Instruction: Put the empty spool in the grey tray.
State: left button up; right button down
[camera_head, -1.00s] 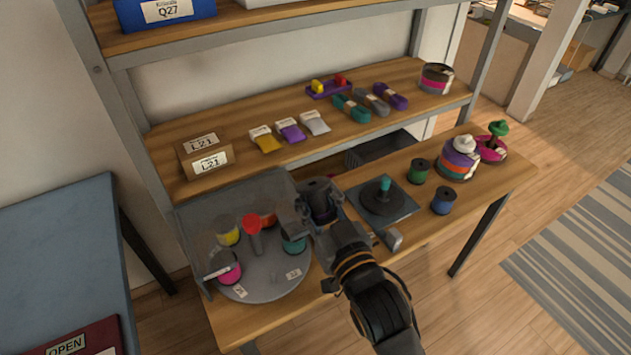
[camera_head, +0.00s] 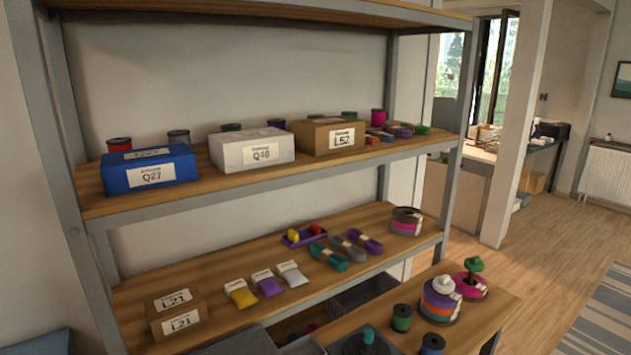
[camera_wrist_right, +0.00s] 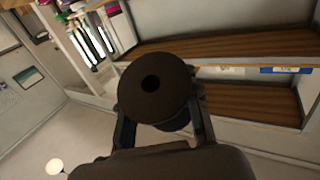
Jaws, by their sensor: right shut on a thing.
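In the right wrist view a dark brown spool (camera_wrist_right: 140,98) fills the middle, its round end with a centre hole facing the camera. No cord shows on the part that I see; its far side is hidden. My right gripper (camera_wrist_right: 162,92) is shut on it, one finger on each side, and holds it off any surface. In the head view a dark grey open tray (camera_head: 372,296) stands under the middle shelf, behind the worktop, partly covered by the shelf; I cannot tell whether it is the task's tray. My left gripper is in neither current view.
The upper shelf holds a blue box (camera_head: 150,172), a white box (camera_head: 252,148), a brown box (camera_head: 328,137) and several spools. The middle shelf holds cord packets and bundles. On the worktop are a green spool (camera_head: 402,318), a blue spool (camera_head: 432,344) and a wound stack (camera_head: 440,300).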

jog(key=shift+m+h, duration=0.5)
jog(key=shift+h, duration=0.3)
jog(key=s+d, duration=0.1)
jog(key=d, duration=0.1)
jog(key=s+d, duration=0.2)
jog(key=shift+f, duration=0.2)
